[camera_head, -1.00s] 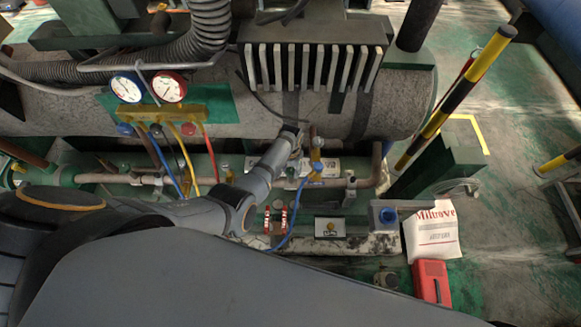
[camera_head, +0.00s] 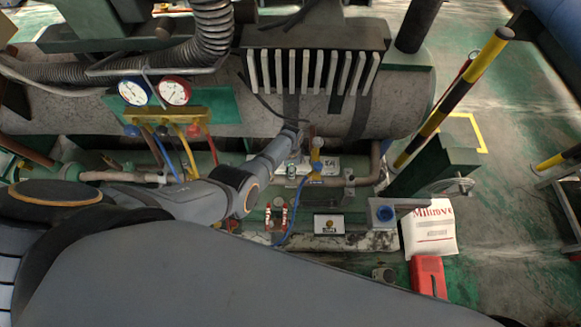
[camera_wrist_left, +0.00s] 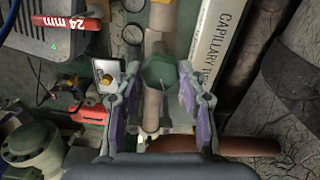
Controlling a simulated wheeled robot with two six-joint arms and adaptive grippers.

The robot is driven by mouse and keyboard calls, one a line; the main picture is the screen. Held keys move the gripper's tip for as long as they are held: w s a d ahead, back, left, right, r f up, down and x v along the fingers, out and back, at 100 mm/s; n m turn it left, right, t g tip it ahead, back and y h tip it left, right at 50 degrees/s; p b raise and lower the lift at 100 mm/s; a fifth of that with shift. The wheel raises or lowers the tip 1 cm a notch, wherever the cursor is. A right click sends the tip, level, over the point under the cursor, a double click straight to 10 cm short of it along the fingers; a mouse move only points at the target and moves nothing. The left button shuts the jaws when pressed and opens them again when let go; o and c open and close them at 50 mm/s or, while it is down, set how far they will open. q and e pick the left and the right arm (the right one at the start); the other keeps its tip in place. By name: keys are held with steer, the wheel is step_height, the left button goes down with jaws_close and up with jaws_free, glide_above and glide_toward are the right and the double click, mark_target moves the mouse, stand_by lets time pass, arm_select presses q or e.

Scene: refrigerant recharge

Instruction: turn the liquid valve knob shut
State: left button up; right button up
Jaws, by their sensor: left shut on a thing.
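My left arm comes in from the left, and its gripper (camera_head: 295,150) is small and partly hidden at the pipe below the finned block in the head view. In the left wrist view, my left gripper (camera_wrist_left: 158,85) has its two purple-padded fingers on either side of a green faceted knob (camera_wrist_left: 160,72), which I take as the liquid valve knob. It is shut on this knob; the exact contact is hard to see. A pale pipe (camera_wrist_left: 152,110) runs below the knob. A brass valve (camera_head: 316,155) with a blue hose stands just right of the gripper in the head view. My right gripper is not in view.
A gauge manifold (camera_head: 168,112) with hoses stands left of the gripper. Finned plates (camera_head: 312,70) hang above it. A white long box marked "CAPILLARY TUBE" (camera_wrist_left: 218,40) lies close by the right finger. A yellow-black post (camera_head: 455,100) stands at the right.

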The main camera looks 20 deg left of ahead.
arm_select(q)
steer(key=shift+m, duration=1.9)
steer(key=o, duration=1.1)
steer(key=shift+o, duration=0.2)
step_height(320, 180, up, 12)
